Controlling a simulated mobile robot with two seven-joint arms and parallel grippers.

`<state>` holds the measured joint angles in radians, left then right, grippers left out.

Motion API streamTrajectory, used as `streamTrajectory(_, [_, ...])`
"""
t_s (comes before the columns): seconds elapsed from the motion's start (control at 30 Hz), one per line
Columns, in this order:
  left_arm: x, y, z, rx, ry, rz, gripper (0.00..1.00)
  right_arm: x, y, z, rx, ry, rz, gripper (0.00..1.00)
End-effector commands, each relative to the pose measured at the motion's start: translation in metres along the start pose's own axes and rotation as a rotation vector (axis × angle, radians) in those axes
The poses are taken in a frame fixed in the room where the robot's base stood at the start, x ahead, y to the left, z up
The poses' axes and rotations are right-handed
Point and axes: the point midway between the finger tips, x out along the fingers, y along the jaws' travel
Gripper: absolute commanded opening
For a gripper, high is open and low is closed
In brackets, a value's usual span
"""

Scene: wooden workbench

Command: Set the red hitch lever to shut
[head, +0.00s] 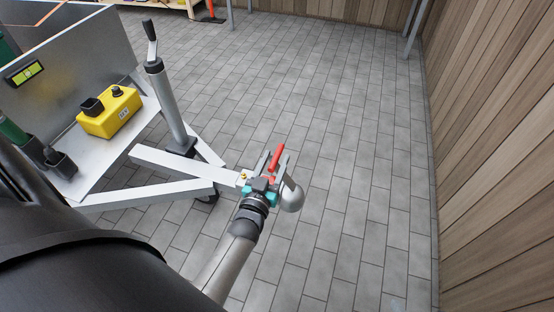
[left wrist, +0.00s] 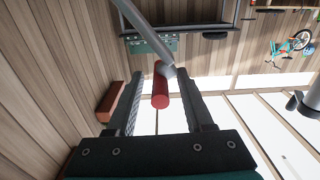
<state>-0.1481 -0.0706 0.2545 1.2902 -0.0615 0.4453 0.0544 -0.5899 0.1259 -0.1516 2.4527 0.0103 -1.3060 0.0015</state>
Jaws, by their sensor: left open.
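The red hitch lever (head: 276,157) sticks up at the coupling on the front end of the trailer's pale drawbar (head: 170,163). A grey rounded coupling part (head: 291,198) shows just right of it. My left gripper (head: 272,163) is at the coupling, its two fingers open on either side of the lever. In the left wrist view the red lever (left wrist: 160,88) stands between the fingers (left wrist: 161,80), with a gap visible to each side. The lever's lower end is partly hidden by my gripper. My right gripper is out of view.
A jockey-wheel post (head: 168,103) with a crank stands behind the drawbar. A yellow box (head: 109,111) sits on the trailer's flat plate (head: 88,165). Paved floor (head: 345,150) is clear to the right, up to a wooden wall (head: 500,150).

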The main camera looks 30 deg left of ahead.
Motion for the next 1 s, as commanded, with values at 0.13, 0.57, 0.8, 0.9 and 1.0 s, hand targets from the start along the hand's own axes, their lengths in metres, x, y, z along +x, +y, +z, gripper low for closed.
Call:
streamTrajectory(0.13, [0.009,0.0,0.002,0.0,-0.002,0.0,0.52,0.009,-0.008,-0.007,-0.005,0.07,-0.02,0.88])
streamTrajectory(0.57, [0.02,0.0,0.001,0.0,-0.004,0.0,0.52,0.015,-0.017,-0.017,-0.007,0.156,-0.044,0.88])
streamTrajectory(0.8, [0.02,0.0,0.001,0.0,-0.004,0.0,0.45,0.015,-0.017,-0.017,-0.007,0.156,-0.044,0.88])
streamTrajectory(0.9, [0.02,0.0,0.001,0.0,-0.004,0.0,0.34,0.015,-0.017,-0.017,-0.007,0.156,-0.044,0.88])
streamTrajectory(1.0, [0.02,0.0,0.001,0.0,-0.004,0.0,0.23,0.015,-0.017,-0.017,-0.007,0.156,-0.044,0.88])
